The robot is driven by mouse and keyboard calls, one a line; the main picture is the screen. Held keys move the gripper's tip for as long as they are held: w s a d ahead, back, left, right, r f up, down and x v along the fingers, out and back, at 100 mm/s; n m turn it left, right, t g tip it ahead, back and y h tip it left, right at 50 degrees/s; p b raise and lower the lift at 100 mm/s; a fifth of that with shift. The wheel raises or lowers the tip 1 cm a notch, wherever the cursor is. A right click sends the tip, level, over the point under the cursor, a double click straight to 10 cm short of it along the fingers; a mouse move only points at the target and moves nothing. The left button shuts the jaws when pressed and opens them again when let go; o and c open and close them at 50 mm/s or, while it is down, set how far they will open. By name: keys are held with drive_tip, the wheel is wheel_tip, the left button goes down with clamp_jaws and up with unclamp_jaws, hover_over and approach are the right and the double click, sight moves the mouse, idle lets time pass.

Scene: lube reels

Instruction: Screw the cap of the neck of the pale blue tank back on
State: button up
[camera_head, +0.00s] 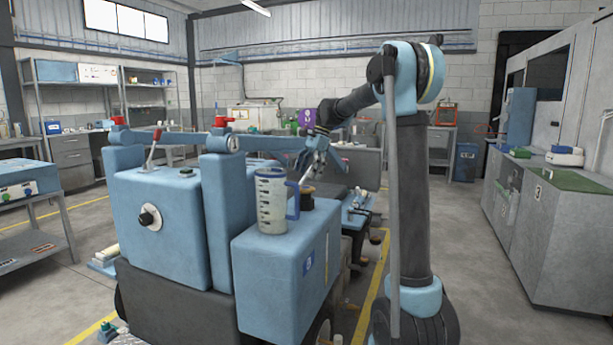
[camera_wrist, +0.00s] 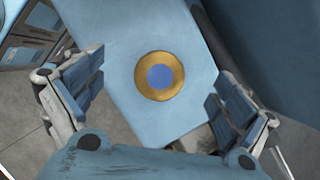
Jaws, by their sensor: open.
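The pale blue tank (camera_head: 282,267) stands front center with a flat top, which also shows in the wrist view (camera_wrist: 130,35). On that top is a round fitting (camera_head: 307,199) with a dark side and brass-coloured upper face. From above it is a brass ring with a blue disc in its middle (camera_wrist: 160,77). I cannot tell whether this is the bare neck or the neck with its cap on. My gripper (camera_head: 318,168) is open and empty above it, its two fingers (camera_wrist: 158,100) spread on either side, apart from the ring. No separate cap is identifiable.
A clear measuring jug (camera_head: 271,203) with a blue handle stands on the tank top beside the fitting, close to my gripper. A taller blue housing (camera_head: 218,210) rises to the left. A grey cabinet (camera_head: 560,215) stands at right, with open floor between.

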drive_tip(key=c, duration=0.3)
drive_tip(key=shift+s+r+n, duration=0.25)
drive_tip(key=shift+r+n, duration=0.15)
drive_tip(key=shift+n, duration=0.3)
wheel_tip(320, 180, up, 4)
drive_tip(key=s+n+t+h, duration=0.1)
drive_tip(key=s+n+t, duration=0.15)
drive_tip(key=n, duration=0.45)
drive_tip(key=n+t+h, duration=0.1)
drive_tip(key=n+t, duration=0.3)
drive_tip(key=n, duration=0.5)
approach(305, 187)
drive_tip(key=shift+g, duration=0.25)
drive_tip(key=x, duration=0.8)
drive_tip(key=shift+w+f, duration=0.2)
drive_tip(key=shift+w, duration=0.25)
drive_tip(key=c, duration=1.2)
